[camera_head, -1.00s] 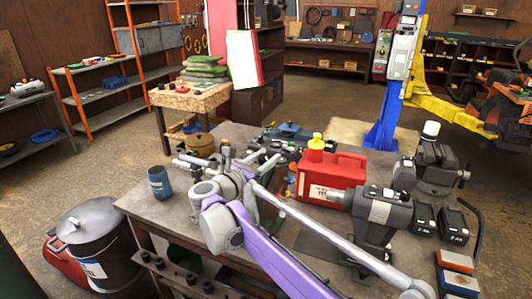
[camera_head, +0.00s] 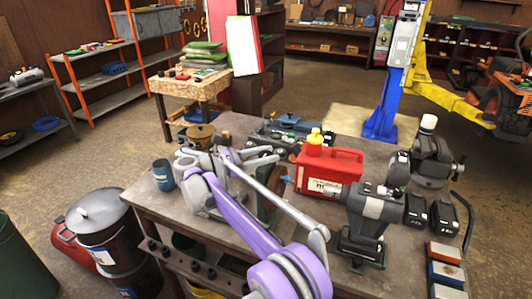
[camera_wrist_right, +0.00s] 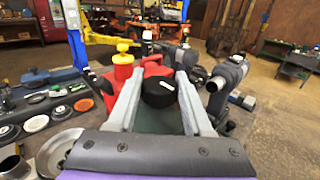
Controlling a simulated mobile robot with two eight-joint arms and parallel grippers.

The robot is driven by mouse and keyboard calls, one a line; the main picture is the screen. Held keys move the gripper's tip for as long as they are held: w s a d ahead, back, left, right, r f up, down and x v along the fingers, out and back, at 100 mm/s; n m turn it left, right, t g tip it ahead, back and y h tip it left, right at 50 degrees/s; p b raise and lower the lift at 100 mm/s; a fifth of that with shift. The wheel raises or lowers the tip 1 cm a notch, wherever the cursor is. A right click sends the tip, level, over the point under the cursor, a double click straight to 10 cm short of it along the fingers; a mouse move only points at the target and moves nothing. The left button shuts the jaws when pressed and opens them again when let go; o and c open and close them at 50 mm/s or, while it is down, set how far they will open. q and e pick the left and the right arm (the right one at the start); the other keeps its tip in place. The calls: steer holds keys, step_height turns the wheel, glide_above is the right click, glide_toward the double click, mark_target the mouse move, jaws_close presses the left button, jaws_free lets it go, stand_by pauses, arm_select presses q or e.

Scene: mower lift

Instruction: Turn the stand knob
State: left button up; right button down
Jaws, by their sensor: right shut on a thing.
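A black round knob (camera_wrist_right: 158,92) with a small white mark sits between the two pale fingers of my right gripper (camera_wrist_right: 159,78) in the right wrist view. The fingers are shut on its sides. A dark green body (camera_wrist_right: 158,121) shows below the knob, between the fingers. In the head view my right arm reaches over the workbench (camera_head: 150,207), its hand left of the red canister (camera_head: 330,170); the knob is not clear there. My left gripper is not in view.
The red canister with its yellow cap (camera_wrist_right: 123,62) stands just beyond the knob. A grey machine (camera_wrist_right: 229,74) is close on the right in the wrist view. Several discs and bowls lie at the left. A blue lift post (camera_head: 387,100) stands behind the bench.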

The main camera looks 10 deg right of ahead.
stand_by(0.3)
steer(key=shift+c, duration=1.6)
jaws_free()
steer(key=s+a, duration=0.2)
steer(key=a, duration=0.8)
steer(key=shift+a, duration=0.3)
